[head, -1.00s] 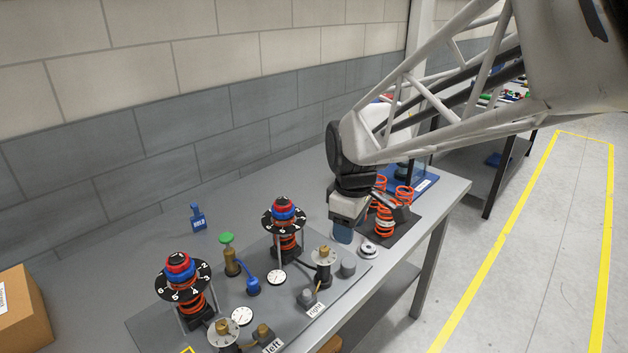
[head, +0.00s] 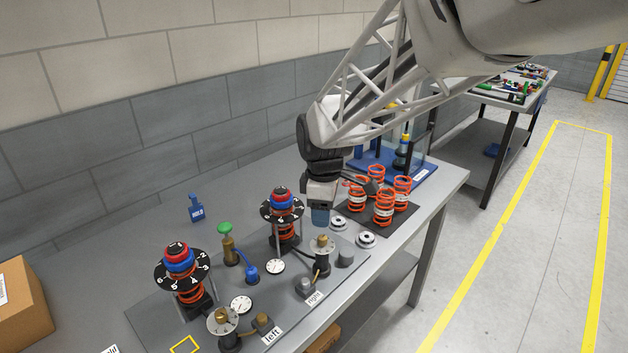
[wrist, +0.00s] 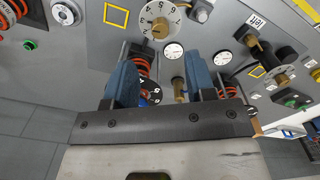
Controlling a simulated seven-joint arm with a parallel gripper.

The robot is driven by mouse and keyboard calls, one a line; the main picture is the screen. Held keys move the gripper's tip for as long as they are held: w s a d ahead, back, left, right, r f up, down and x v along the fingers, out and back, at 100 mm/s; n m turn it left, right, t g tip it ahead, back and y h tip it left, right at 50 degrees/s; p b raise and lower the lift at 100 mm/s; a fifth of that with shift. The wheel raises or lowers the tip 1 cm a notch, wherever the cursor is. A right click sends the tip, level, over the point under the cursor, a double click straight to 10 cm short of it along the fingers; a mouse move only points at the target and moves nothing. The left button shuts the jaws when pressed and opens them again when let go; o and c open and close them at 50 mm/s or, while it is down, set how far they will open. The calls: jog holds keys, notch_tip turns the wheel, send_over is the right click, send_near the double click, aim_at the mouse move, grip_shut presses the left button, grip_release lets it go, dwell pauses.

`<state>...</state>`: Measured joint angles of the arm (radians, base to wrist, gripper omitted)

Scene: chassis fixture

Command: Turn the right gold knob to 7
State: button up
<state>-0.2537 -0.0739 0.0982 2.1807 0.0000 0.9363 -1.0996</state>
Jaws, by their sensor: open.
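The right gold knob (head: 322,240) sits on a pale round dial on a black post, near the "right" label (head: 315,298). In the wrist view the gold knob (wrist: 160,30) and its numbered dial are at the top centre; I cannot read its setting. My gripper (head: 320,221) is in the air just above the knob in the head picture, pointing down and not visibly touching it. In the wrist view its blue fingers (wrist: 160,80) are apart and empty, with the knob beyond the tips. The left gold knob (head: 222,316) stands nearer, by the "left" label.
Two spring towers with numbered black discs (head: 282,206) (head: 181,265) stand on the plate. A green-topped fitting (head: 225,229), a blue fitting (head: 251,273) and small gauges lie between. Orange springs (head: 384,206) stand on a black mat behind right. A cardboard box (head: 22,308) is at left.

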aim_at(323, 237)
jog(key=shift+f, duration=3.8)
jog(key=shift+c, duration=0.3)
jog(key=c, duration=0.9)
jog(key=shift+o, duration=0.2)
